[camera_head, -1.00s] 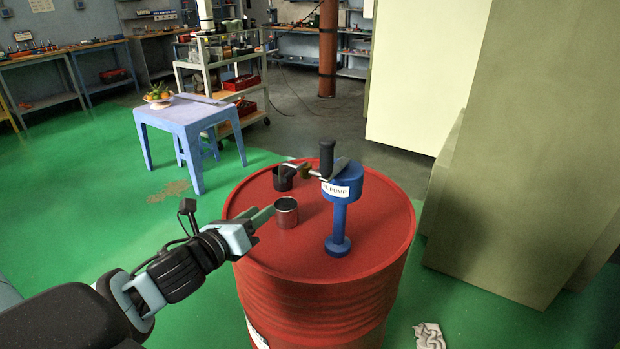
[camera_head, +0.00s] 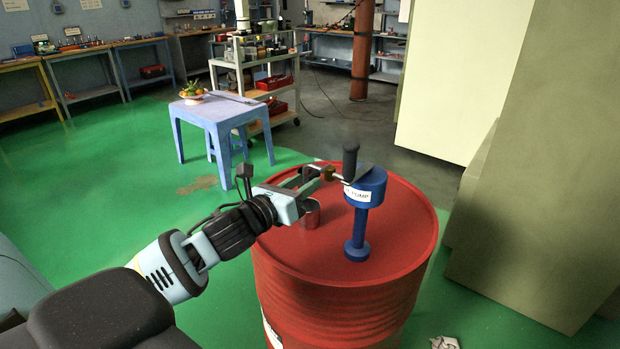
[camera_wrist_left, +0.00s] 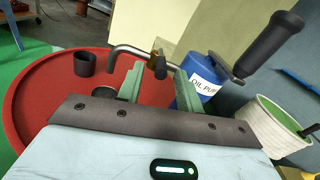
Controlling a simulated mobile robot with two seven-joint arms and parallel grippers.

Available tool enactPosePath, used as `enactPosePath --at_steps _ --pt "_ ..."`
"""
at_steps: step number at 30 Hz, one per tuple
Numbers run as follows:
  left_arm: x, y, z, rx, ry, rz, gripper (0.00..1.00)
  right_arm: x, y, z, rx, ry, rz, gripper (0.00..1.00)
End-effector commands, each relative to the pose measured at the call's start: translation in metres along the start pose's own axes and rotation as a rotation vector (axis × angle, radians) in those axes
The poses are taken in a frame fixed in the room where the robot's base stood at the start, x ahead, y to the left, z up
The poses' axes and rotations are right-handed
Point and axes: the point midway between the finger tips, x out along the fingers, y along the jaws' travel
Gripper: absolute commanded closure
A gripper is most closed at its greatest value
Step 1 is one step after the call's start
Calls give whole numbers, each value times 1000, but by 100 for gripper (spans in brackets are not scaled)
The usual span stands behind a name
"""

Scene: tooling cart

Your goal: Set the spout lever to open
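The blue oil pump (camera_head: 362,215) stands on the red drum, with a black-gripped crank handle (camera_head: 350,162). Its bent metal spout (camera_wrist_left: 128,49) shows in the left wrist view, reaching left from the pump. A small brass-coloured valve piece, apparently the spout lever (camera_wrist_left: 157,64), sits on the spout with a dark tip upward. My left gripper (camera_head: 320,176) is at the spout. In the left wrist view its fingers (camera_wrist_left: 159,72) are apart, one on each side of the brass piece. I cannot tell whether they touch it. My right gripper is out of view.
The red drum (camera_head: 345,300) carries a metal can (camera_head: 310,213) below my left gripper and a black cup (camera_wrist_left: 85,62). A white, green-rimmed bucket (camera_wrist_left: 275,128) shows at right in the wrist view. Tall pale panels (camera_head: 550,170) stand right of the drum.

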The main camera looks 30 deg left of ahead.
Motion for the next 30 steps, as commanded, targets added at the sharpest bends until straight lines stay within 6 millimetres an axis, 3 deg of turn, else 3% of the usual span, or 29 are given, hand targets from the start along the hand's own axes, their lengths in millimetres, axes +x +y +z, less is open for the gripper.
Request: enactPosePath --at_steps 9,19,27,30 --pt "28 0 0 -2 -1 -1 64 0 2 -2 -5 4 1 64" --pt "31 -1 0 -1 1 -2 64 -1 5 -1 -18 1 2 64" --pt "31 -1 0 -1 0 -2 97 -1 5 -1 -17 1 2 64" --pt "31 -1 0 -1 0 -2 100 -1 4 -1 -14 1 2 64"
